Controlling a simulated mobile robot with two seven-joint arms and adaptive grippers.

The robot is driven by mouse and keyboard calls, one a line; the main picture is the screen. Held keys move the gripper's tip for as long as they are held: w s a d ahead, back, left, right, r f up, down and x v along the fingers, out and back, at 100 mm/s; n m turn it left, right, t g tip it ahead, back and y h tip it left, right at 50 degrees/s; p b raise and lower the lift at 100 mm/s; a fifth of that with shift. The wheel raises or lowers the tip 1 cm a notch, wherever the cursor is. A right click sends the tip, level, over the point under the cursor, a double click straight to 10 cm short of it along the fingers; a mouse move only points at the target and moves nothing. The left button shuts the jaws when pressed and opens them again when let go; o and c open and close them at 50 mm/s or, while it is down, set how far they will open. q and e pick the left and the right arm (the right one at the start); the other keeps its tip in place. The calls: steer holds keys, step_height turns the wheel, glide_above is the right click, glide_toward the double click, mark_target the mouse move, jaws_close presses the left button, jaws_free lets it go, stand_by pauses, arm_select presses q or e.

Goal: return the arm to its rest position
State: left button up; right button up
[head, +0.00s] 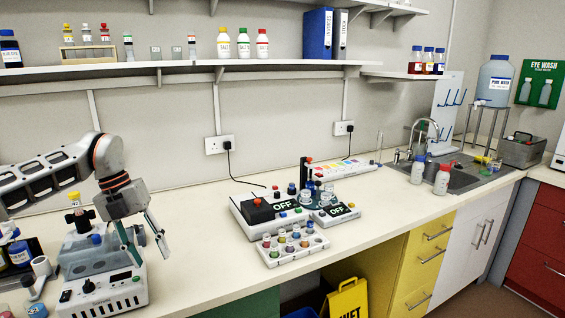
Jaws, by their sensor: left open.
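My left arm comes in from the left edge, raised over the bench's left end. Its gripper (147,250) points down and is open, with nothing seen between its fingers. It overlaps the right side of a grey and white bench device (118,291) with a dark knob and a small display; I cannot tell whether they touch. My right gripper is not in view.
The bench top (195,262) is clear right of the device. A vial rack (292,248) and a unit marked OFF (258,212) stand mid-bench. Bottles (442,180) stand by the sink (465,180). A shelf (130,70) runs above. A yellow sign (347,300) stands below.

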arm_select(q)
steer(key=s+d+f+m+h, duration=0.25)
steer(key=d+f, duration=0.45)
steer(key=d, duration=0.4)
steer(key=s+d+n+t+h, duration=0.15)
steer(key=s+d+h, duration=0.25)
steer(key=d+h, duration=0.55)
steer(key=s+d+n+t+h, duration=0.1)
steer(key=s+d+n+h, duration=0.25)
steer(key=d, duration=1.15)
steer(key=s+a+f+n+t+y, duration=0.1)
steer(key=a+f+n+t+y, duration=1.15)
steer(key=n, duration=0.75)
steer(key=s+a+f+n+g+y, duration=0.1)
steer(key=s+a+f+n+y, duration=0.1)
steer(key=s+a+f, duration=0.3)
steer(key=s+a+f+n+g+y, duration=0.1)
steer(key=s+a+f+n, duration=0.3)
steer(key=s+f, duration=0.5)
step_height(320, 180, down, 4)
steer(key=shift+s+a+f+g+y, duration=0.1)
steer(key=shift+s+a+g+y, duration=0.3)
steer(key=shift+a+g, duration=0.4)
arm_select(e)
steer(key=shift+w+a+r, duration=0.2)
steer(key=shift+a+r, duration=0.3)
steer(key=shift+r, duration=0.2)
arm_select(q)
steer(key=shift+n, duration=0.25)
